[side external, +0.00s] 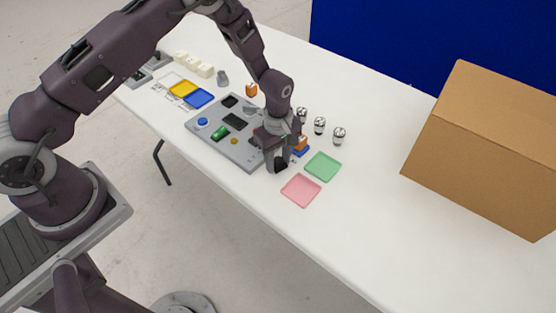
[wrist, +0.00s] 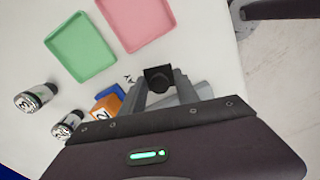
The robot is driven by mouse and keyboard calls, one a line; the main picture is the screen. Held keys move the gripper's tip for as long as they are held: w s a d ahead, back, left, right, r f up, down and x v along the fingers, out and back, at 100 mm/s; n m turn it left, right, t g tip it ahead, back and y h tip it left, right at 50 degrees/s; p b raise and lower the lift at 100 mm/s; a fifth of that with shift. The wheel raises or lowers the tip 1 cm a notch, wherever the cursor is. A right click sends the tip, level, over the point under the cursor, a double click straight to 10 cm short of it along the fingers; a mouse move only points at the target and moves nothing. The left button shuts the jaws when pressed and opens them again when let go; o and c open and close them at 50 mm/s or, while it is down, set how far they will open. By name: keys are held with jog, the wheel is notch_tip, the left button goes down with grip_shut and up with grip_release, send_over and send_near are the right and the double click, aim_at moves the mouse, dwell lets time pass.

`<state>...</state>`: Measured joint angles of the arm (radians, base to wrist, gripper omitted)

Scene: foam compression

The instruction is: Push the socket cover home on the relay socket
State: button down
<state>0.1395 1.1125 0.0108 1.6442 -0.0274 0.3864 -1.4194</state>
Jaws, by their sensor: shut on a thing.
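My gripper (side external: 279,164) points down by the front right corner of the grey board (side external: 214,138). It is shut on a small black block (wrist: 160,77), which appears to be the socket cover; the block also shows dark between the fingertips in the side view (side external: 281,166). In the wrist view my gripper (wrist: 167,88) has a finger on each side of the block. Whether the block touches anything below is hidden. The board carries dark parts (side external: 235,122), a green part and a blue button; I cannot tell which part is the relay socket.
A pink tray (side external: 301,190) and a green tray (side external: 323,166) lie just right of my gripper. An orange block (wrist: 107,107) and a blue block (wrist: 108,91) are close beside it. A cardboard box (side external: 485,150) fills the right side.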

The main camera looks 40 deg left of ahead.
jog(key=shift+f, duration=0.2)
jog(key=shift+f, duration=0.1)
jog(key=shift+f, duration=0.1)
jog(key=c, duration=0.9)
grip_release()
